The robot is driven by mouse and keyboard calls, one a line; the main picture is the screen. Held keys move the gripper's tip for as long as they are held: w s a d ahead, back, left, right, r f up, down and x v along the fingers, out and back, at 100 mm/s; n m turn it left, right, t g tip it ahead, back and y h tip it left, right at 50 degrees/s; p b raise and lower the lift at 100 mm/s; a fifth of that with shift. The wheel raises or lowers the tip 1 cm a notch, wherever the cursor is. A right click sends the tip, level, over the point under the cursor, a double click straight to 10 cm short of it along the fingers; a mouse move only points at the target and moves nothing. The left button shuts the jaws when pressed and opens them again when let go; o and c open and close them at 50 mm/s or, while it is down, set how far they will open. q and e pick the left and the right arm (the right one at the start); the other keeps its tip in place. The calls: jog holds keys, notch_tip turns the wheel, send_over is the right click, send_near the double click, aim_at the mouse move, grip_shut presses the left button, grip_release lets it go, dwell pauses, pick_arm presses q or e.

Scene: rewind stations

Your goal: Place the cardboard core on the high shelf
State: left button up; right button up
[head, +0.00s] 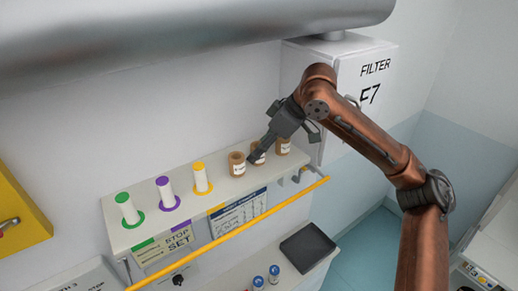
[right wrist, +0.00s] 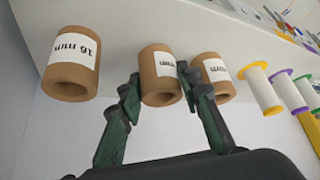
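Three brown cardboard cores with white labels stand in a row at the right end of the high white shelf (head: 150,226): a left one (head: 237,165), a middle one (head: 258,157) and a right one (head: 283,146). My right gripper (head: 254,155) reaches down to the middle core and partly hides it. In the right wrist view its fingers (right wrist: 160,88) flank the middle core (right wrist: 158,80) and appear to press both sides. My left gripper is out of view.
Further left on the shelf stand white spools with yellow (head: 201,180), purple (head: 167,195) and green (head: 128,211) flanges. A yellow rail (head: 240,229) runs along the front. A filter cabinet (head: 345,80) is at the right; a large pipe (head: 180,40) crosses above.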

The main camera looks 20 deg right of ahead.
jog(key=o, duration=0.4)
jog(key=shift+c, duration=0.2)
jog(key=shift+r, duration=0.2)
jog(key=b+v, duration=0.2)
jog(key=v, duration=1)
jog(key=shift+b, duration=0.4)
